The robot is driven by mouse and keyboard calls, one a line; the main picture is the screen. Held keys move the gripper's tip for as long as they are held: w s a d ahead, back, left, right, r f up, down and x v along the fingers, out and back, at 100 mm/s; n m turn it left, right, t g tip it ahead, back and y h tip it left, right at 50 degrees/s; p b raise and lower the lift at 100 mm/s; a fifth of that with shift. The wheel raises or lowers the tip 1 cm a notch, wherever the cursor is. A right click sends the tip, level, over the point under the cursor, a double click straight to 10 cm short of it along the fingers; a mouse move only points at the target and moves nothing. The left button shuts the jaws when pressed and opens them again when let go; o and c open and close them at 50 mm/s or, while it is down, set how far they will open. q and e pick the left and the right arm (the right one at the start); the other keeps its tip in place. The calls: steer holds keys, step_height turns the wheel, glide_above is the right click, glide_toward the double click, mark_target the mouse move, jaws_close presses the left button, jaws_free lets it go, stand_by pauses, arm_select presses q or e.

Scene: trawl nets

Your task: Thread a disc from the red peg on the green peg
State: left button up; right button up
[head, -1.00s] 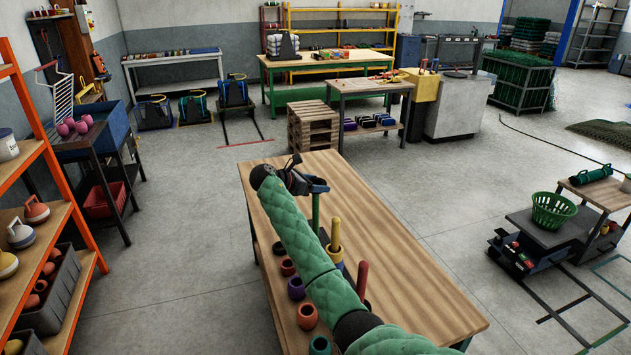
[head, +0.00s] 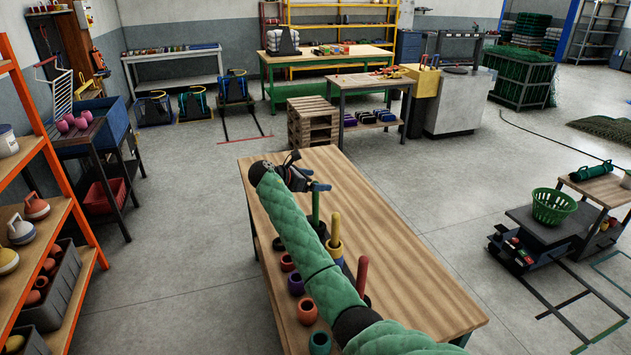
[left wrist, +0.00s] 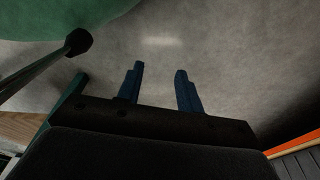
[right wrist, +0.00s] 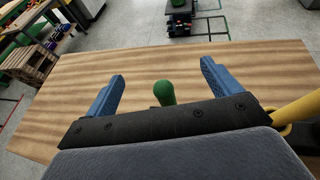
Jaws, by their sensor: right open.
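The green peg (head: 316,205) stands upright near the far end of the wooden table. My right gripper (head: 313,183) is at its top, open. In the right wrist view the green peg's rounded top (right wrist: 165,93) shows between the two spread blue fingers, with no disc between them. The yellow peg (head: 335,228) has a yellow ring low on it. The red peg (head: 362,275) stands nearer to me; my arm covers part of its base, so I cannot tell what discs are on it. My left gripper (left wrist: 160,82) is open and empty over the floor.
Along the table's left side stand a dark red ring (head: 287,262), a purple one (head: 296,284), an orange one (head: 307,312) and a dark green one (head: 320,343). The table's right half (head: 400,255) is bare. An orange shelf (head: 70,250) stands at the left.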

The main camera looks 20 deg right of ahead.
arm_select(q)
steer(key=w+d+r+b, duration=0.1)
steer(key=w+r+b, duration=0.1)
steer(key=r, duration=0.3)
steer(key=shift+w+d+r+b, duration=0.2)
steer(key=shift+w+b, duration=0.1)
steer(key=shift+w, duration=0.2)
arm_select(e)
steer(key=v, duration=0.7)
steer(key=shift+a, duration=0.25)
arm_select(q)
steer(key=shift+w, duration=0.1)
arm_select(e)
steer(key=shift+s, duration=0.1)
